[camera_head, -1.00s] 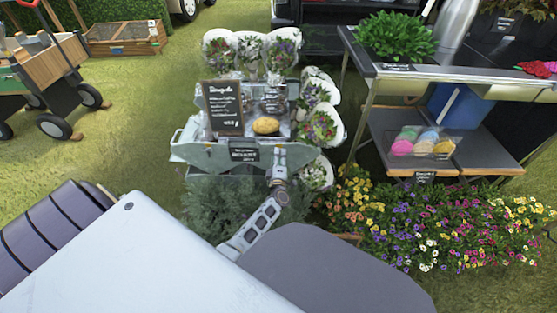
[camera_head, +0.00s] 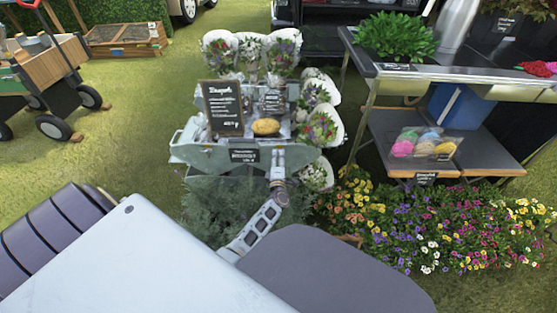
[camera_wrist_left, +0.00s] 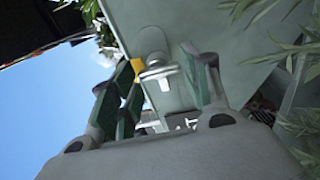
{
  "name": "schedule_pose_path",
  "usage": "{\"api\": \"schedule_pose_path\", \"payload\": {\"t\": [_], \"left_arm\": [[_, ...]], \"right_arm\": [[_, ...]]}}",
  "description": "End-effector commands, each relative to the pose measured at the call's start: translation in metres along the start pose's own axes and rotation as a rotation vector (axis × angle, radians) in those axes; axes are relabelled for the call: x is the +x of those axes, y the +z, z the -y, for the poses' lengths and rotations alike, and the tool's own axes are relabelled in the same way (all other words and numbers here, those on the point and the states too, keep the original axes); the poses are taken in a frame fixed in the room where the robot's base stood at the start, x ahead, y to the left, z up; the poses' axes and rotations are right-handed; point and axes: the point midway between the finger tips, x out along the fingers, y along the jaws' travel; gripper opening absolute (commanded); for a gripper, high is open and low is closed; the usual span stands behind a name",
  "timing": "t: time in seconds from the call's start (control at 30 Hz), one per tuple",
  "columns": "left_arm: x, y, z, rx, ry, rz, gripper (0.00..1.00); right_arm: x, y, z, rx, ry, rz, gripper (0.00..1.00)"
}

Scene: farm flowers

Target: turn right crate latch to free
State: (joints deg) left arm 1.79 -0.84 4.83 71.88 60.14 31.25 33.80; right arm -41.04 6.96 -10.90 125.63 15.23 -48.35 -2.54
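The grey-green metal crate (camera_head: 205,158) stands in the middle of the head view, with flowers and a sign on it. My left gripper (camera_head: 279,155) is at the right part of its front wall; its fingers are small there. In the left wrist view the crate wall (camera_wrist_left: 195,25) fills the upper middle. A metal latch (camera_wrist_left: 158,72) with a rounded plate sits on it, with a yellow piece beside it. My left gripper's fingers (camera_wrist_left: 165,80) stand apart on either side of the latch; contact cannot be told. My right gripper is not in view.
A small dark label (camera_head: 244,156) hangs on the crate front. Green foliage (camera_head: 215,208) grows below it. A metal table (camera_head: 465,88) and colourful flowers (camera_head: 440,225) stand to the right. A wooden cart (camera_head: 45,65) is at the left. Open grass (camera_head: 130,130) lies between cart and crate.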

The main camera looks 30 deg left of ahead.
Motion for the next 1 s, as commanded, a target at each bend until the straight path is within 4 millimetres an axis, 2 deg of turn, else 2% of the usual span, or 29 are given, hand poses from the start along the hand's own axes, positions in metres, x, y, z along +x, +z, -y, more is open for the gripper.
{"api": "schedule_pose_path", "payload": {"t": [0.03, 0.1, 0.57, 0.77, 1.0], "left_arm": [[0.000, 0.000, 0.000, 0.001, -0.001, 0.000, 0.57], [0.000, 0.000, 0.000, 0.001, 0.000, 0.000, 0.66], [-0.002, 0.000, 0.000, 0.002, 0.001, 0.001, 0.66], [-0.012, 0.001, 0.000, 0.002, 0.001, 0.001, 0.66], [-0.034, 0.000, 0.001, 0.001, -0.001, 0.000, 0.66]], "right_arm": [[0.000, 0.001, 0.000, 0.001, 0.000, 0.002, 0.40], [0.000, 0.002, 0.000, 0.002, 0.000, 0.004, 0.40], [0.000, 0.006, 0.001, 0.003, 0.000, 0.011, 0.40], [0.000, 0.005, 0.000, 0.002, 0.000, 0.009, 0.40], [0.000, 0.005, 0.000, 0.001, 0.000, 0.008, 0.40]]}}
